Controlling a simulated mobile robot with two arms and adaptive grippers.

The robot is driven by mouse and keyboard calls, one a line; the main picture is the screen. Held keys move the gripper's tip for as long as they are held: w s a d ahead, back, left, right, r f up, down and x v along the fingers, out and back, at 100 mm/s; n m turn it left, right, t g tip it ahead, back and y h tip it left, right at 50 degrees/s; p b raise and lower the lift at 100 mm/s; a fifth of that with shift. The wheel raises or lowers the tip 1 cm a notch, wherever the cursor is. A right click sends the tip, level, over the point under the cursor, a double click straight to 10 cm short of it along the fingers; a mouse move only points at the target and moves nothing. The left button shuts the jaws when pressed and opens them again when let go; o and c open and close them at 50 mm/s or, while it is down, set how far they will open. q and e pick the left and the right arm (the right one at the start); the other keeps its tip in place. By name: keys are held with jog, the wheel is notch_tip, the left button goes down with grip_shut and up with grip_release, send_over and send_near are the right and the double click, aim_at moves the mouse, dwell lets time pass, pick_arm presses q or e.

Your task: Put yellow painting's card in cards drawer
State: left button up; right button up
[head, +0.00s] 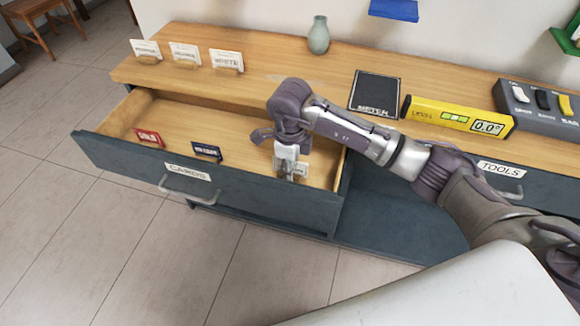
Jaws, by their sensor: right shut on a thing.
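The cards drawer (230,185), labelled CARDS, is pulled open at the left of the cabinet. My right gripper (289,170) is inside its right end, pointing down, shut on a small pale card (301,170) mostly hidden by the fingers. I cannot tell whether the card touches the drawer floor. A red card (148,137) and a dark blue card (206,151) stand in the drawer to the left of the gripper. No yellow painting shows. My left gripper is not in view.
Three white cards in wooden holders, the nearest (227,60), stand at the countertop's left. A vase (318,36), black meter pad (375,92), yellow level (457,114) and switch box (540,105) are also on top. The TOOLS drawer (515,183) is partly behind my arm.

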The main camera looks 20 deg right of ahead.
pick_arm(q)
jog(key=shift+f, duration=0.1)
pick_arm(e)
jog(key=o, duration=1)
jog(key=shift+f, duration=0.1)
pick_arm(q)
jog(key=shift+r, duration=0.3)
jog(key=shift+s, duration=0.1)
pick_arm(e)
jog(key=shift+r, duration=0.4)
notch_tip(320, 180, up, 12)
jog(key=shift+f+p, duration=0.25)
jog(key=shift+p, duration=0.15)
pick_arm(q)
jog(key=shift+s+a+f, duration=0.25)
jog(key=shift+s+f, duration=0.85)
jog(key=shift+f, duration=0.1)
